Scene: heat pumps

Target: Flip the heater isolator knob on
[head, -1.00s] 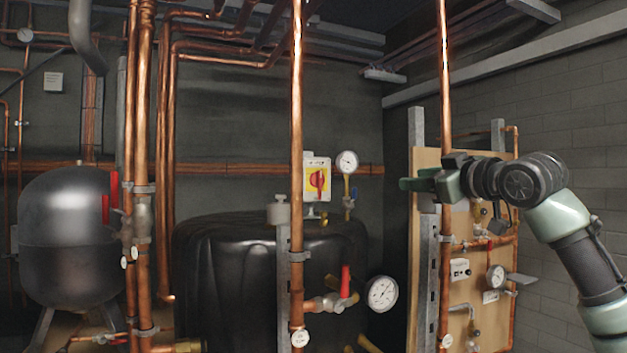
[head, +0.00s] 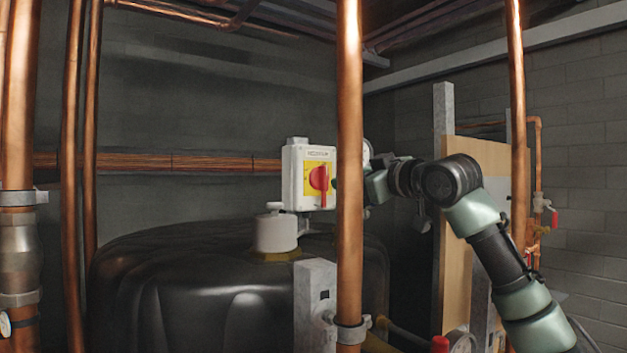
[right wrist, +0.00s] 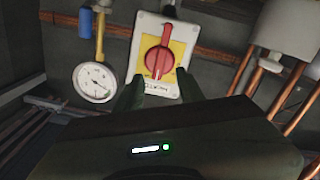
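The heater isolator is a white box (head: 292,178) with a yellow plate and a red knob (head: 320,178), above the black tank. The knob's grip stands upright in the head view. In the right wrist view the isolator appears upside down, with the red knob (right wrist: 160,60) near the top centre. My right gripper (head: 374,187) is just right of the isolator, partly hidden behind a copper pipe. In the right wrist view its two fingers (right wrist: 160,80) are apart, pointing at the knob, one toward each side. Nothing is between them; contact cannot be told. My left gripper is not in view.
A vertical copper pipe (head: 349,120) stands in front of my right gripper. The black tank (head: 200,290) lies below the isolator. A round gauge (right wrist: 95,82) is beside the isolator. Another copper pipe (head: 518,130) and a wooden board (head: 452,250) stand right.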

